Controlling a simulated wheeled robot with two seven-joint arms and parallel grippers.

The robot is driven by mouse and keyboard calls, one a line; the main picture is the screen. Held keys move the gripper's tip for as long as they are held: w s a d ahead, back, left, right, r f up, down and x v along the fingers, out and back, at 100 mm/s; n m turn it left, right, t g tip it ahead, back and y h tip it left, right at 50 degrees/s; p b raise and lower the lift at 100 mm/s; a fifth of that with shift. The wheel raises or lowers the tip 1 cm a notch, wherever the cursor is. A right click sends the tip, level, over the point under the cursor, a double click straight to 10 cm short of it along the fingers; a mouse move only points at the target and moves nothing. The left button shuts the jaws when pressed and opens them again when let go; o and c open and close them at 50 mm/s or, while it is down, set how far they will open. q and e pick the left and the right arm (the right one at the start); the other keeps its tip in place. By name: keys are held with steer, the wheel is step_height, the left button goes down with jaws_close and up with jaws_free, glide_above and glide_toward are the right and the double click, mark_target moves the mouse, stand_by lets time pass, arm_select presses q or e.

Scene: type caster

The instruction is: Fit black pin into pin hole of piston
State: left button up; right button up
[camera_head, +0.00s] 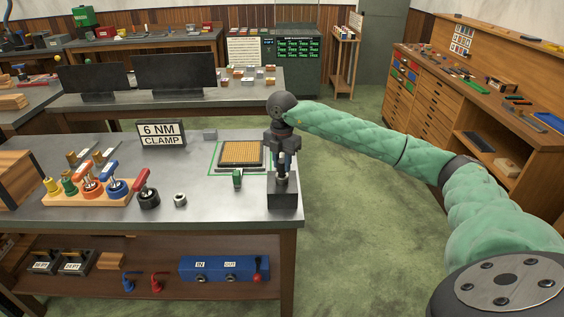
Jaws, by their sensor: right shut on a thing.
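My right gripper (282,162) points straight down at the front right corner of the workbench. It is shut on a small dark piece that looks like the black pin, mostly hidden between the fingers. Directly below stands a metallic cylindrical part (282,184), which looks like the piston, upright on a dark grey block (283,199). The gripper is right over the piston, and I cannot tell whether the pin touches it. The pin hole is too small to make out. My left gripper is not in view.
A tan-topped pad (241,154) in a green outline lies behind the block, with a small green-and-black item (238,179) beside it. A wooden rack (90,190) of colored-handled tools and a "6 NM CLAMP" sign (162,134) stand left. The bench edge is close on the right.

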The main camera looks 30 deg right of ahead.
mark_target(282, 160)
steer(key=shift+f+b, duration=0.35)
steer(key=shift+f, duration=0.25)
steer(key=o, duration=1)
steer(key=shift+o, duration=0.2)
step_height(282, 160, up, 6)
steer(key=shift+r+b, duration=0.1)
steer(key=shift+b, duration=0.95)
steer(key=shift+r, duration=0.75)
